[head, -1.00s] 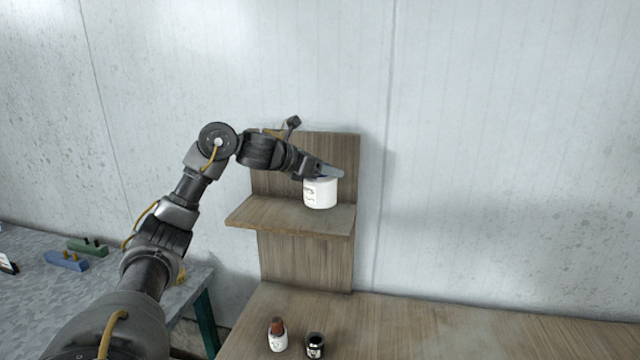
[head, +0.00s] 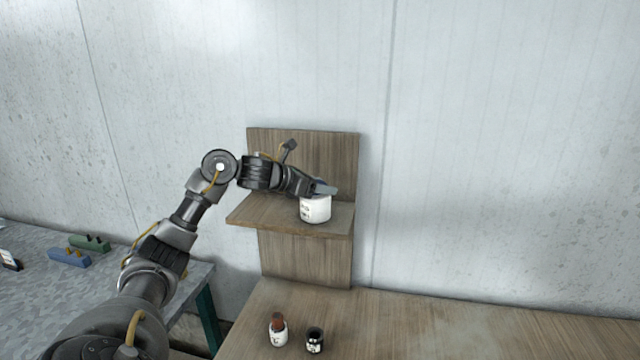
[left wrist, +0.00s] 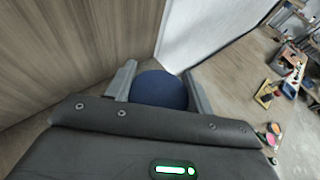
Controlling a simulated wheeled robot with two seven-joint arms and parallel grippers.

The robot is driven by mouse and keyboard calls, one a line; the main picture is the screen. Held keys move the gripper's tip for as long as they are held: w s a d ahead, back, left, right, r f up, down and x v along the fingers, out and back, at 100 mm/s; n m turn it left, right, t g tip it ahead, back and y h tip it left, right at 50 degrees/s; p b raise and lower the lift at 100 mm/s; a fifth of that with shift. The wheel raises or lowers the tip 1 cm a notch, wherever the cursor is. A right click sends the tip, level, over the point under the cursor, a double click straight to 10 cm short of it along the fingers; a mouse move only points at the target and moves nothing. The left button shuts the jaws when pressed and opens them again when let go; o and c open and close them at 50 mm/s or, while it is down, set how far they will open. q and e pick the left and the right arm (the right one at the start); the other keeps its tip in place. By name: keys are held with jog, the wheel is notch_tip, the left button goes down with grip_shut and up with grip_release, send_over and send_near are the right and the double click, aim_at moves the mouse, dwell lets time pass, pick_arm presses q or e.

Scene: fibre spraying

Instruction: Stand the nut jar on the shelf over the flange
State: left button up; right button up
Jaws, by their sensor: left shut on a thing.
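The nut jar (head: 316,210) is a white, labelled jar, upright at the right part of the wooden shelf (head: 262,215). Its blue lid (left wrist: 160,90) shows in the left wrist view between the two fingers. My left gripper (head: 322,188) is shut on the jar at its top, coming in from the left. The jar's base is at or very close to the shelf board; I cannot tell if it touches. I cannot make out a flange in these views. My right gripper is not in view.
A small white bottle with a brown cap (head: 278,330) and a small dark-topped jar (head: 315,341) stand on the wooden bench (head: 430,325) below. Blue (head: 69,257) and green (head: 89,243) blocks lie on a grey table at left. The shelf's left part is clear.

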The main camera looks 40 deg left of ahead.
pick_arm(q)
jog(key=o, duration=1.4)
jog(key=shift+c, duration=0.2)
jog(key=shift+r, duration=0.2)
jog(key=b+v, duration=0.6)
jog(key=v, duration=0.6)
jog(key=shift+f, duration=0.25)
jog(key=shift+s, duration=0.1)
